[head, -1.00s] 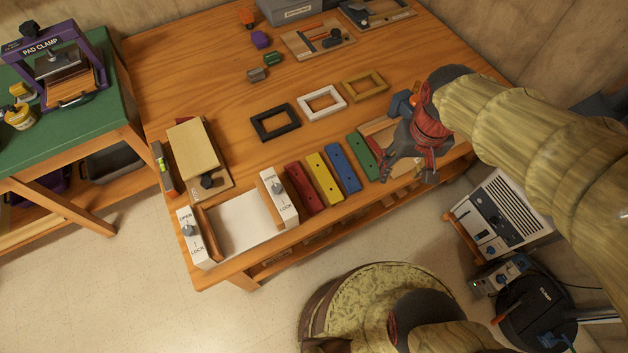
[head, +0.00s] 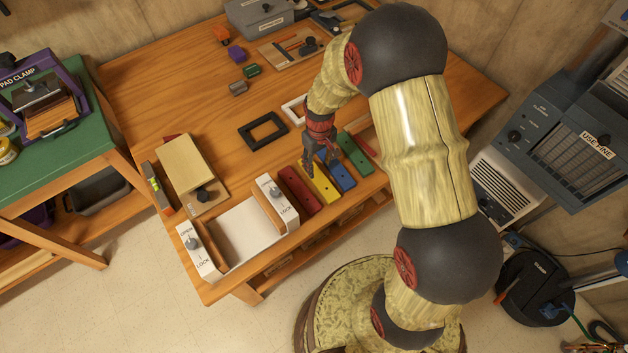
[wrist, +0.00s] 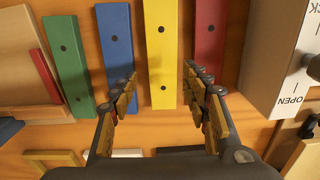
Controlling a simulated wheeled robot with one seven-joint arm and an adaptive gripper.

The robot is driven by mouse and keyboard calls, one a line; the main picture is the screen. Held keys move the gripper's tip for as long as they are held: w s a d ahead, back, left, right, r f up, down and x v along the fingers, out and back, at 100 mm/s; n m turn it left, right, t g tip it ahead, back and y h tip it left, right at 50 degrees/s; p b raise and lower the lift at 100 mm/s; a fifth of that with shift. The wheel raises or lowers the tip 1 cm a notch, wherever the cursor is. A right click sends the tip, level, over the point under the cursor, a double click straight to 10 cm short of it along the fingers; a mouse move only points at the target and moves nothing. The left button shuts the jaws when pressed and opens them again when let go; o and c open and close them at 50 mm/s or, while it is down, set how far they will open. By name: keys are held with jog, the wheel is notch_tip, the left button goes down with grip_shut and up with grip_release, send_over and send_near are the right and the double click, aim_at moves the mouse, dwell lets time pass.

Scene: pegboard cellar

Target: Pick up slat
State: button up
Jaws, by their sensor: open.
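Several coloured slats with dark holes lie side by side at the table's front edge: red (head: 300,190), yellow (head: 321,184), blue (head: 341,177) and green (head: 356,154). My gripper (head: 316,164) is open and empty, pointing down over the slats. In the wrist view the yellow slat (wrist: 160,50) runs between the spread fingers of my gripper (wrist: 160,75). The blue slat (wrist: 116,42) lies beside the left finger and the red slat (wrist: 209,40) beside the right one. I cannot tell the exact height of the fingertips above the slats.
A white fixture (head: 238,238) with OPEN/LOCK knobs stands left of the red slat. A black frame (head: 262,131) and a white frame (head: 291,108) lie behind the slats. A tan block on a wooden base (head: 185,165) sits at the left. Bare tabletop (head: 190,105) lies farther back.

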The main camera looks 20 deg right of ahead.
aim_at(318, 178)
jog(key=f, duration=0.2)
jog(key=f+b, duration=0.1)
jog(key=f, duration=0.1)
jog(key=f+b, duration=0.1)
jog(key=f, duration=0.1)
jog(key=shift+s+a, duration=0.15)
jog(key=shift+s, duration=0.25)
jog(key=shift+w+f, duration=0.1)
jog(key=shift+f, duration=0.2)
jog(key=shift+c, duration=0.8)
jog(key=c, duration=0.8)
jog(key=shift+r, duration=0.15)
